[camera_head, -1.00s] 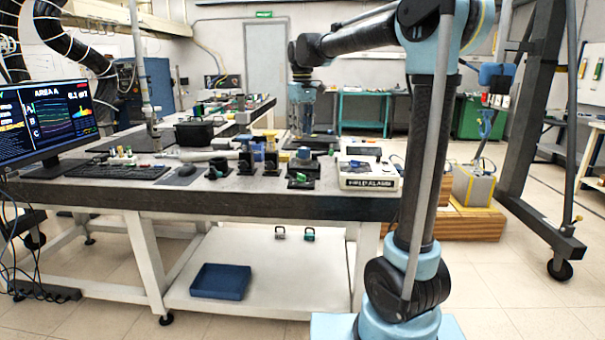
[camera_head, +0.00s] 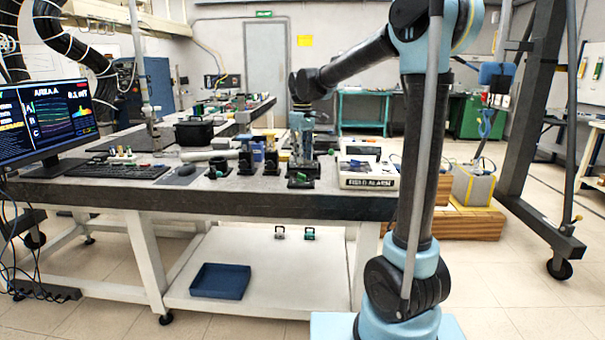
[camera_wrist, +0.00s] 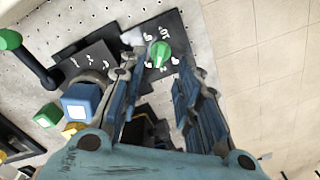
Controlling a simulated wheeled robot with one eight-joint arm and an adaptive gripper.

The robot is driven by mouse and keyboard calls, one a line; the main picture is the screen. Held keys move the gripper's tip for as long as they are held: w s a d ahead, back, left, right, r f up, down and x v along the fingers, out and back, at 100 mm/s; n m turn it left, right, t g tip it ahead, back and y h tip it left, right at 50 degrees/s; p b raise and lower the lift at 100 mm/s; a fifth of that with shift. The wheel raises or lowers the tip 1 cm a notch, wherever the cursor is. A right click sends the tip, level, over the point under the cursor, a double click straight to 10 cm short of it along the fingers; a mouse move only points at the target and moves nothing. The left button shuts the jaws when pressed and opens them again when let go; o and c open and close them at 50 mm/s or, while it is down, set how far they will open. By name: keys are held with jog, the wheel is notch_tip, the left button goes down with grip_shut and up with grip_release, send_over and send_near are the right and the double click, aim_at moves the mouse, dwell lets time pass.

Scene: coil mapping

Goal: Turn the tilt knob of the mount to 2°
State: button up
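A green knob (camera_wrist: 160,53) sits on a black plate (camera_wrist: 178,32) with white figures around it, too small to read surely. In the wrist view the knob shows between the finger ends of my gripper (camera_wrist: 153,70). The fingers are apart, with a gap between them. I cannot tell whether they touch the knob.
A blue block (camera_wrist: 80,102), a green block (camera_wrist: 48,115) and a green-ended black post (camera_wrist: 35,60) stand left of the fingers. A keyboard (camera_head: 118,172) and monitor (camera_head: 42,122) are at left.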

aim_at(301, 177)
notch_tip(301, 177, down, 7)
jog(key=shift+r, duration=0.15)
dwell(0.4)
grip_shut()
